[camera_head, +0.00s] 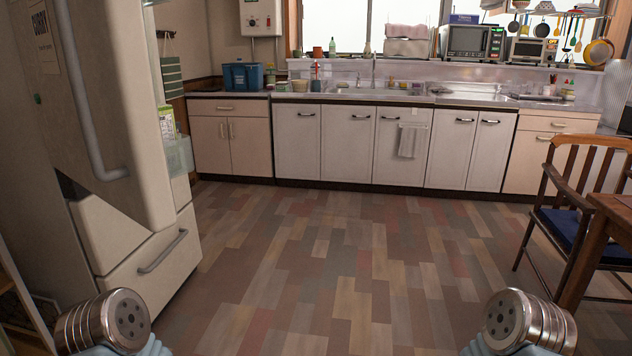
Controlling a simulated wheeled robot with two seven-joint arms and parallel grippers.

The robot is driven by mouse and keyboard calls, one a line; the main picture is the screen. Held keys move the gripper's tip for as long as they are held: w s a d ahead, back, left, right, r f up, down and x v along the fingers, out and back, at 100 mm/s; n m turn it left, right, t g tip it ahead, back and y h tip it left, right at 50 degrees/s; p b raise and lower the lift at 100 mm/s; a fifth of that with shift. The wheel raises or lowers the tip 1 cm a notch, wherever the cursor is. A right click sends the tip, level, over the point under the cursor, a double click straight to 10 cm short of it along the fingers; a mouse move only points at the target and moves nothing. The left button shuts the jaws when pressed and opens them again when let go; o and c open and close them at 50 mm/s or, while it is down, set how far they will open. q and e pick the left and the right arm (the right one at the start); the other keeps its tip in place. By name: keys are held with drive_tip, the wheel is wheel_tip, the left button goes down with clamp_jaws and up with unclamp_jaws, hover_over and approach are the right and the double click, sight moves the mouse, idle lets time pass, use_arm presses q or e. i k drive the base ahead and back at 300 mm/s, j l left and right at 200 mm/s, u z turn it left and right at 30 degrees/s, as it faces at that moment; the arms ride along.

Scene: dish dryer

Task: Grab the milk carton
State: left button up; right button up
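A fridge (118,55) stands close on the left. Its upper door stands open, with a long vertical handle on its outer face. Past the door's edge a translucent door bin (180,155) shows. A small white and green carton (167,122) stands upright in or just behind this bin. It may be the milk carton, but its label is too small to read, and the door hides part of it. Neither of my grippers is in view; only round metal arm joints of mine show at the bottom left and bottom right.
The fridge's lower drawer (155,262) is at the left. A wooden chair (575,215) and table (612,225) stand at the right. White cabinets (350,145) with a sink counter line the back. The floor (350,260) between is clear.

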sight(313, 74)
drive_tip(key=i+j+z, duration=0.1)
drive_tip(key=i, duration=0.35)
drive_tip(key=i+j+z, duration=0.15)
drive_tip(key=i, duration=0.3)
drive_tip(key=j, duration=0.05)
